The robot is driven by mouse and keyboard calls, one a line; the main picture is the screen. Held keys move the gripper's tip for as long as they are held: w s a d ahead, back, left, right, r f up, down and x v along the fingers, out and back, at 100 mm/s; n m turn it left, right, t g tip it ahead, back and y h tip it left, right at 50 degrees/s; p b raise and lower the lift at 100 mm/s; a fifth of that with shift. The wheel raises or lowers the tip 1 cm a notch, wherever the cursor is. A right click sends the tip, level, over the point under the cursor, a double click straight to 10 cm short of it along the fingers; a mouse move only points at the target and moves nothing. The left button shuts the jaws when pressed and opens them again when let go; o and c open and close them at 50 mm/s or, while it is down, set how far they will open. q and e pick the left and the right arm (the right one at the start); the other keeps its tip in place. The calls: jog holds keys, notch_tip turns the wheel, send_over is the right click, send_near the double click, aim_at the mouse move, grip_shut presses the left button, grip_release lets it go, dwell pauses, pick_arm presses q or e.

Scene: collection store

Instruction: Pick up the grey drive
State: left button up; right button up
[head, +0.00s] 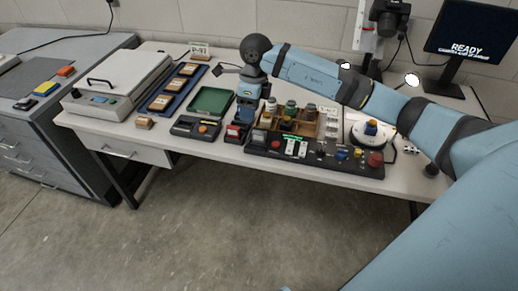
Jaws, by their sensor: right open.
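No thing shows clearly as the grey drive. A small dark grey block (25,103) lies on the left cabinet, and a small greyish block (259,136) sits at the left end of the black control panel; I cannot tell whether either is the drive. My right arm reaches in from the right across the table. Its gripper (244,113) points down, open, just above a small red-topped block (235,131), between the green tray and the wooden rack. The fingertips are small and partly unclear. My left gripper is not in view.
The table also holds a grey lidded case (118,82), a blue tray (164,104), a green tray (210,101), a black device (196,127), a wooden rack (304,118) with jars and a control panel (330,160). A monitor (472,32) stands at the back right. The floor is clear.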

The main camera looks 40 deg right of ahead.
aim_at(259, 132)
jog(key=shift+h, duration=0.8)
jog(key=d+f, duration=0.1)
jog(key=f, duration=0.1)
jog(key=d+f, duration=0.1)
jog(key=f, duration=0.1)
jog(key=d+f, duration=0.1)
jog(key=f, duration=0.1)
jog(key=shift+w+d+f+b, duration=0.2)
jog(key=shift+w+f+b, duration=0.1)
jog(key=shift+w+b, duration=0.1)
jog(key=shift+d+f+b, duration=0.1)
jog(key=shift+f+b, duration=0.2)
jog(key=shift+f, duration=2.75)
jog(key=shift+c, duration=0.5)
grip_shut()
